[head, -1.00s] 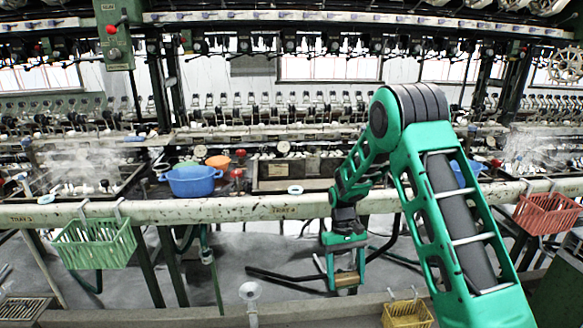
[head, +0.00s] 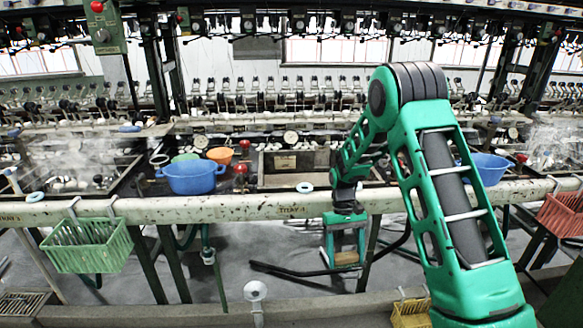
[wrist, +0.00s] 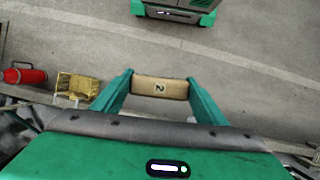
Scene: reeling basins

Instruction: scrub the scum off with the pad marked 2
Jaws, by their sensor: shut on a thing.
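My gripper (head: 345,250) is shut on a tan block-shaped pad (head: 346,259), holding it across between its green fingers. In the wrist view the pad (wrist: 160,88) shows a dark "2" on its face, and the gripper (wrist: 161,92) has a finger at each end of it. In the head view the gripper hangs in front of and below the pale beam (head: 240,209) labelled "TRAY 4". Behind the beam, up and left of my gripper, is a dark rectangular basin (head: 268,181). I cannot make out scum in it.
A blue two-handled pot (head: 192,178) and an orange bowl (head: 220,155) stand left of the basin. A yellow basket (head: 411,314) is low in front.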

